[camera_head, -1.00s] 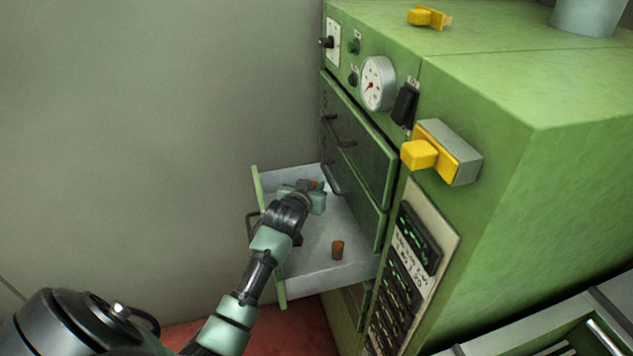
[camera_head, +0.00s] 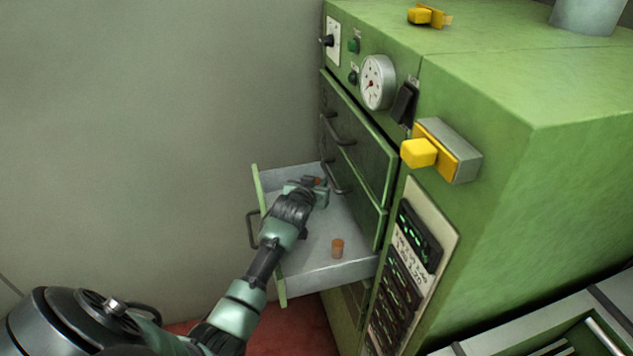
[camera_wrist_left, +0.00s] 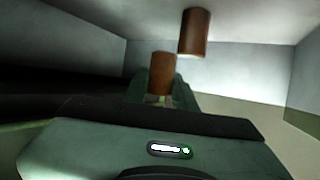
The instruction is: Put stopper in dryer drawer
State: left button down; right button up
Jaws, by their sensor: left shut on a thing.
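The dryer drawer (camera_head: 352,272) is pulled out from the green dryer, with its floor and side walls showing. My left gripper (camera_head: 317,184) is inside the drawer near its far wall. It is shut on a brown stopper (camera_wrist_left: 162,73), which shows at the fingertips in the left wrist view; only a small brown patch (camera_head: 319,181) shows at the tips in the head view. Another stopper also shows beyond the held one in the left wrist view (camera_wrist_left: 194,33). My right gripper is out of view.
The green dryer (camera_head: 490,150) stands to the right, with closed drawers (camera_head: 358,150) above the open one. A yellow switch block (camera_head: 447,152) sticks out from its front. A grey wall (camera_head: 150,130) is behind and to the left.

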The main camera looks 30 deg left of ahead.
pick_arm(q)
jog(key=c, duration=1.1)
grip_release()
jog(key=shift+f, duration=0.1)
jog(key=shift+c, duration=0.2)
jog(key=shift+r, duration=0.35)
jog(key=v, duration=1.2)
jog(key=shift+r+p, duration=0.3)
